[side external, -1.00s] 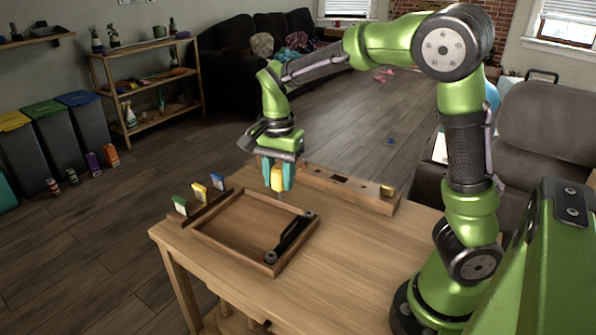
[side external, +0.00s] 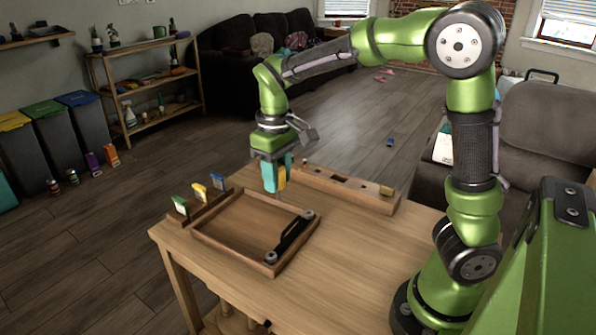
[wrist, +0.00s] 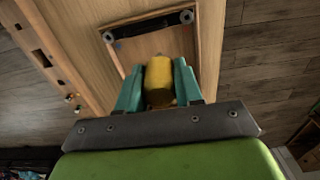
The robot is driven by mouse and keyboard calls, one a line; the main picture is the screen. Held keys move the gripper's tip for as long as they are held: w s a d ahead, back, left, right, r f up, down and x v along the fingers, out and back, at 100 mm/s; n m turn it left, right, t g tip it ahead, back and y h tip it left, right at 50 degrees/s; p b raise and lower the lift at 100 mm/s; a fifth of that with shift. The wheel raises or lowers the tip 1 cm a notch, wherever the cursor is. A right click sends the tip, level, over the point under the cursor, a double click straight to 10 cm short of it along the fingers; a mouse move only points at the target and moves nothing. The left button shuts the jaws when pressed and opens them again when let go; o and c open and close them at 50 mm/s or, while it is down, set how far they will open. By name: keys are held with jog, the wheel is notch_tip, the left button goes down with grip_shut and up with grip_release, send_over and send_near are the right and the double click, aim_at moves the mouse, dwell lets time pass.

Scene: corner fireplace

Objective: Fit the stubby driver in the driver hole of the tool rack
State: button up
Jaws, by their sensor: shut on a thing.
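The stubby driver has a yellow handle (wrist: 159,80) and is held between the teal fingers of my gripper (side external: 276,176). In the side external view its yellow handle (side external: 282,178) shows partly behind a finger, with a thin shaft below, above the tray's far edge. In the wrist view my gripper (wrist: 158,85) is shut on the handle. The tool rack is a long wooden block (side external: 345,190) at the back of the table, to the right of my gripper, with dark openings in its top. It also shows at the left of the wrist view (wrist: 62,50).
A wooden tray (side external: 228,252) lies on the table with a black tool (side external: 290,238) at its right side. A strip with green, yellow and blue tags (side external: 200,192) stands left of the tray. The table's front right (side external: 350,255) is clear.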

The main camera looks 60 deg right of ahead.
jog(key=s+d+f+m, duration=0.1)
jog(key=s+d, duration=0.1)
jog(key=d, duration=0.8)
jog(key=s+d+f+m, duration=0.1)
jog(key=s+d+m, duration=0.1)
jog(key=d, duration=0.8)
jog(key=s+d+f+m, duration=0.1)
jog(key=s+d, duration=0.3)
jog(key=d, duration=0.6)
jog(key=shift+f, duration=0.55)
jog(key=shift+m, duration=0.3)
notch_tip(320, 180, down, 6)
jog(key=shift+f, duration=0.25)
jog(key=shift+w+f, duration=0.1)
jog(key=shift+f, duration=1.85)
jog(key=o, duration=1)
